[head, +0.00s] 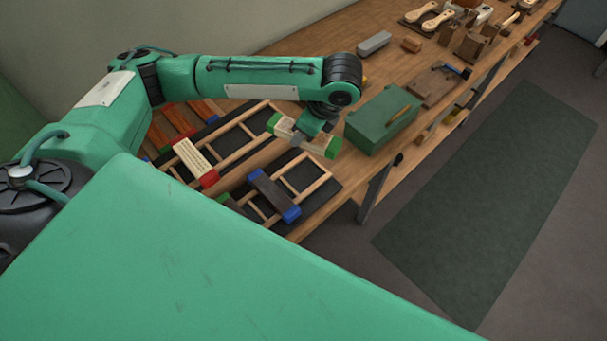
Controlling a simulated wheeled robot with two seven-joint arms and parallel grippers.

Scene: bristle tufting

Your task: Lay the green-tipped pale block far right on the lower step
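The green-tipped pale block (287,127) has a pale middle and a green end at each side. My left gripper (300,137) is around its middle and appears shut on it, holding it above the wooden frames. The arm's wrist hides part of the grip. Below it are two wooden frames on black bases, a farther one (236,127) and a nearer one (318,170). I cannot tell for certain which is the lower step. A dark block with blue ends (268,189) lies across the nearer frame. My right gripper is not in view.
A pale block with red ends (193,158) lies across the farther frame's left part. Orange-brown strips (172,122) lie behind it. A green box (383,120) stands on the bench just right of the held block. Brushes and wooden tools (430,20) are farther back.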

